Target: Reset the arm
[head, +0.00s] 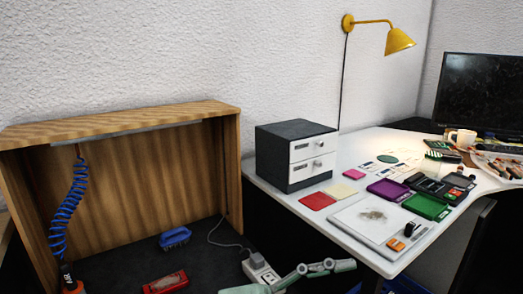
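Neither of my grippers shows in the head view. A pale green jointed piece (318,268) with round pivots enters at the bottom centre. I cannot tell whether it is part of an arm of mine or a separate thing, and its lower left end is cut off by the frame edge.
A wooden hutch (140,170) stands left, with a hanging blue coiled cord (66,210), blue brush (174,237), red item (166,283) and white socket block (262,270). The white desk (270,190) at right carries a drawer box (296,155), trays, mug (461,138) and monitor (482,95).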

